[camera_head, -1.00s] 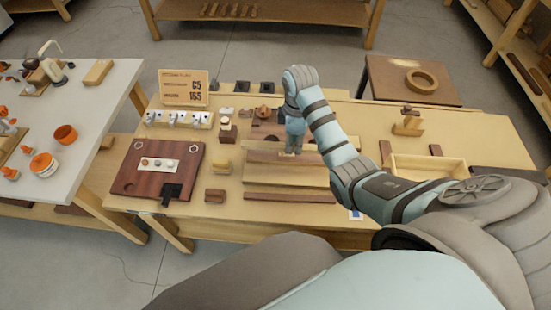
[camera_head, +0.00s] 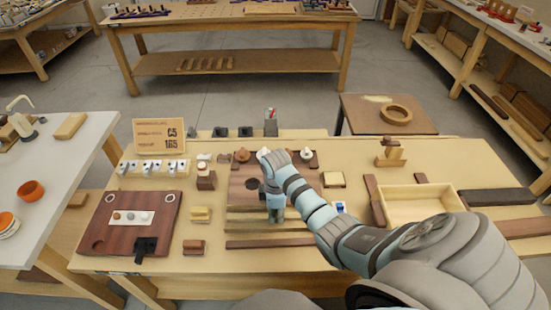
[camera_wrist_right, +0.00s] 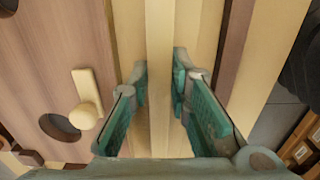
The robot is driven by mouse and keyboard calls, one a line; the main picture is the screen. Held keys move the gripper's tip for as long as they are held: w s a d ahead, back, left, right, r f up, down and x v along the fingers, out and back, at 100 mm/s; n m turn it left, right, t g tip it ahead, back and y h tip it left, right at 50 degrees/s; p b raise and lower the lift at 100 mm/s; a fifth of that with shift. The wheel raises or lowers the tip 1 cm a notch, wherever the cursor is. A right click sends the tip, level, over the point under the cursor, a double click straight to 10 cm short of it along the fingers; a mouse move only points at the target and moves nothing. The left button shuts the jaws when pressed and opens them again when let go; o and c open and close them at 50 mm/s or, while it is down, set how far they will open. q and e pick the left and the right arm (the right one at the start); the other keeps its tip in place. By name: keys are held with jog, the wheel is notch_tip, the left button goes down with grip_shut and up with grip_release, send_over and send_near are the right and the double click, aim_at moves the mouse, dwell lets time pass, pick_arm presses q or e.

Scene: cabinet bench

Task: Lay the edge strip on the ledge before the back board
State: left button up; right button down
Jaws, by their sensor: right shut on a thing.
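The edge strip (camera_wrist_right: 160,50) is a long pale wooden bar. In the right wrist view it runs between the two green-padded fingers of my right gripper (camera_wrist_right: 160,88), which is shut on it. In the head view my right gripper (camera_head: 275,213) points down over pale wooden pieces at the bench's middle. The brown back board (camera_wrist_right: 50,60) with a round hole lies left of the strip in the wrist view, and it also shows in the head view (camera_head: 240,195). Pale wood, apparently the ledge (camera_wrist_right: 198,40), lies under or beside the strip; I cannot tell whether they touch. My left gripper is out of view.
A knobbed pale piece (camera_wrist_right: 87,100) sits on the board. A dark red-brown strip (camera_head: 270,243) lies along the front. A pale open tray (camera_head: 420,204) stands to the right and a dark board (camera_head: 132,222) to the left. Small blocks (camera_head: 200,214) stand between.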

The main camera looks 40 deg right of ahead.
aim_at(276, 215)
jog(key=shift+r, duration=0.15)
jog(key=c, duration=1.5)
grip_release()
jog(key=shift+p, duration=0.3)
notch_tip(276, 215, up, 12)
jog(key=shift+r+p, duration=0.1)
jog(key=shift+p, duration=1.05)
